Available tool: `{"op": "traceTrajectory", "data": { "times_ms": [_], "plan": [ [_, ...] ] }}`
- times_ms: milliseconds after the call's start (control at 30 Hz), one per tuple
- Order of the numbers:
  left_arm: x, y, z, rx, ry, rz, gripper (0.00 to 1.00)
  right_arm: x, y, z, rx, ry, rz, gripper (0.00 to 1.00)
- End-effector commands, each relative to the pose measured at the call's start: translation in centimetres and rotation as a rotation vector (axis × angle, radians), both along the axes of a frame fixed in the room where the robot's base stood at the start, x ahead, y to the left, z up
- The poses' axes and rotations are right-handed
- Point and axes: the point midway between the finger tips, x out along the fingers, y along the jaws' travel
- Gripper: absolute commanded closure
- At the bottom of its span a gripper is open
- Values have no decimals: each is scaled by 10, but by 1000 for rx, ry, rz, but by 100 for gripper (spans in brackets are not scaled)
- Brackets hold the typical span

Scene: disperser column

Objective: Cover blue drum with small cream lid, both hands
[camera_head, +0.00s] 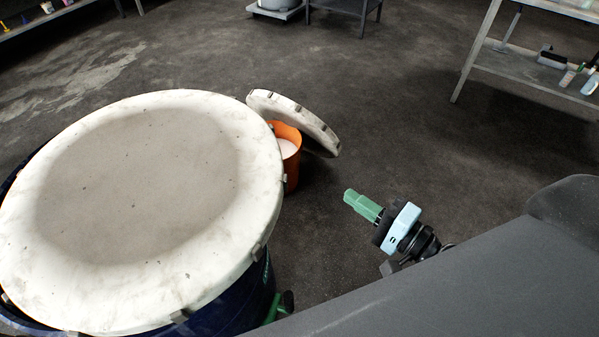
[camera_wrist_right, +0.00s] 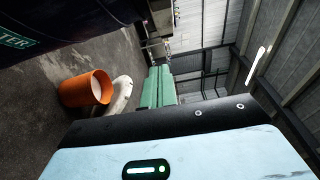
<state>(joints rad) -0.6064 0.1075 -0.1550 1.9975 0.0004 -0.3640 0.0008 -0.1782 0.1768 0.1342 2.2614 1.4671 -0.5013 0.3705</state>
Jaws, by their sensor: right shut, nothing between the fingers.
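A blue drum (camera_head: 245,301) stands at the left in the head view. A broad cream lid (camera_head: 140,190) with grey clips lies over its top; dark blue shows past the lid's left edge. The drum's dark wall (camera_wrist_right: 70,18) fills the upper left of the right wrist view. A smaller-looking cream lid (camera_head: 292,118) leans tilted by an orange bucket (camera_head: 294,176) behind the drum. My right gripper (camera_head: 349,198), with green fingers, is shut and empty, right of the drum and apart from it. Its fingers (camera_wrist_right: 159,72) also show in the wrist view.
The orange bucket (camera_wrist_right: 75,91) holds something pale. A green piece (camera_head: 280,307), not clearly identifiable, shows beside the drum's lower right. A metal shelf (camera_head: 530,66) with brushes stands at the upper right. Dark floor is open between bucket and shelf.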

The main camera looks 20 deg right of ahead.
Motion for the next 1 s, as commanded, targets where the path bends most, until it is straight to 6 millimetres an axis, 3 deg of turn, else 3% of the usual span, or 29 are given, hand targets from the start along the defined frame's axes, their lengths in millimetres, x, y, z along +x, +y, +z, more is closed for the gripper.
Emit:
{"op": "traceTrajectory", "data": {
  "times_ms": [567, 800, 1000],
  "plan": [
    [32, 3, 43, 4, -92, -2, 12, 86, 46, 7, 2, -9, 1, 100],
    [40, 5, 55, 11, -118, -6, 12, 94, 74, 4, 1, -5, 0, 100],
    [40, 8, 55, 16, -120, -10, 12, 96, 82, 2, -2, -1, 0, 100]
  ]
}}
